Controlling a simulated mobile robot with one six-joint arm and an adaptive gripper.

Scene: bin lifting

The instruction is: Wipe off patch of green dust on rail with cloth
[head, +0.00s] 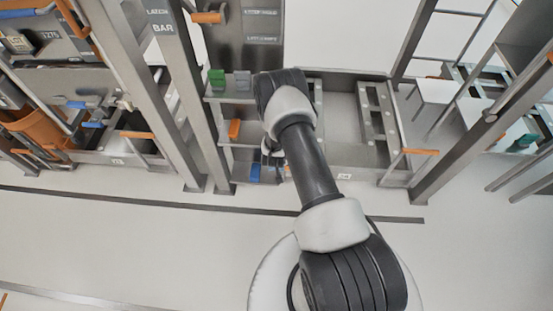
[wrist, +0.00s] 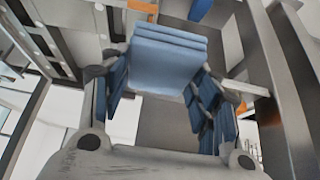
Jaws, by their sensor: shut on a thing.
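My gripper (wrist: 160,78) shows in the wrist view, its fingers on either side of a folded light-blue cloth (wrist: 168,52). It is shut on the cloth, which sticks out beyond the fingers in layers. In the head view my arm covers most of the gripper; only a small part of it (head: 271,152) shows at the left of the arm, in front of the shelf unit. I cannot make out a patch of green dust in either view. I cannot tell which metal bar is the rail, or whether the cloth touches anything.
A green block (head: 216,79) and a grey block (head: 242,80) stand on the shelf unit's upper level. An orange item (head: 234,129) and a blue item (head: 255,172) are lower down. Steel posts (head: 178,75) rise at the left. The floor (head: 130,245) in front is clear.

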